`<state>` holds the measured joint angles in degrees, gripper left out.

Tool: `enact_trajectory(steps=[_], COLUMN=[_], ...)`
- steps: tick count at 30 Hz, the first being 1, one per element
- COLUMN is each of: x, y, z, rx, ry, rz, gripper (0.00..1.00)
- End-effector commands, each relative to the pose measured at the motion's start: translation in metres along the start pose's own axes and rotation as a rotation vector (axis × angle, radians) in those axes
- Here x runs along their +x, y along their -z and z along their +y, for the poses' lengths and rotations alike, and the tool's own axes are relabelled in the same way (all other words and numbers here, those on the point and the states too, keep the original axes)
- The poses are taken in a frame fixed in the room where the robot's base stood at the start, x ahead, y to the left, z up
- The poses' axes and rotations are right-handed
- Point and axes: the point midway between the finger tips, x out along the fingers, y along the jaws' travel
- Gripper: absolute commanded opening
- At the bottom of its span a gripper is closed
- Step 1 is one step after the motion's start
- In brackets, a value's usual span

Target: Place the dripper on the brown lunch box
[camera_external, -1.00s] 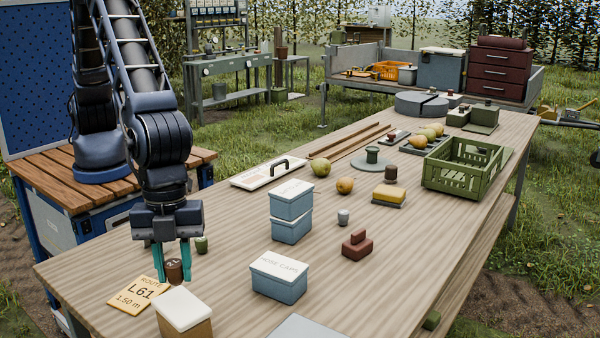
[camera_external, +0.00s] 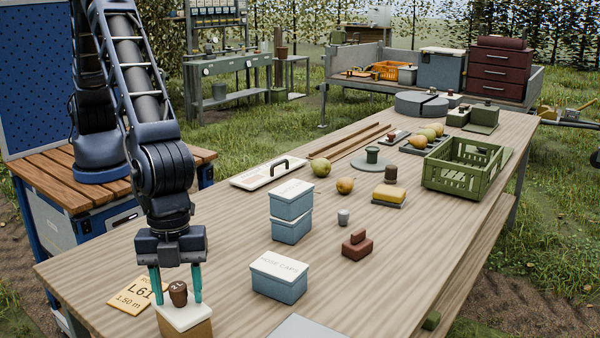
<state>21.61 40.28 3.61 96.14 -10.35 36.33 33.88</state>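The dripper (camera_external: 178,294), a small dark brown cylinder with pale marking on top, appears to stand upright on the lid of the brown lunch box. The brown lunch box (camera_external: 189,325) has a brown body and a white lid, and it sits at the table's near left edge, partly cut off by the frame. My gripper (camera_external: 177,299) points down over the lid with its teal fingers on either side of the dripper. Gaps show between the dripper and both fingers, so the gripper is open.
A route card (camera_external: 130,296) lies left of the lunch box. Two stacked blue boxes (camera_external: 291,214) and a blue hose caps box (camera_external: 279,277) stand to the right. A red block (camera_external: 356,245) and green crate (camera_external: 465,166) are farther right. The table (camera_external: 225,260) is bare between.

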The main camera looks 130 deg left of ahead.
Motion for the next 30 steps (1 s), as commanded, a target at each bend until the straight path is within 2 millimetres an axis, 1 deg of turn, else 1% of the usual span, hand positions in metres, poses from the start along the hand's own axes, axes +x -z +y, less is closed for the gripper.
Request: enact_trajectory(steps=[7,11,14,24,27,30], x=[-0.001,-0.009,-0.023,-0.088,-0.103,-0.113], y=[0.0,0.001,0.001,0.001,0.001,0.001], z=[0.0,0.0,-0.001,0.0,0.0,0.0], rx=[0.0,0.0,0.0,0.0,0.0,0.0], ry=[0.0,0.0,0.001,0.001,0.0,0.0], rz=[0.0,0.001,0.003,0.002,0.002,0.002], gripper=[0.49,0.49,0.49,0.49,0.49,0.49])
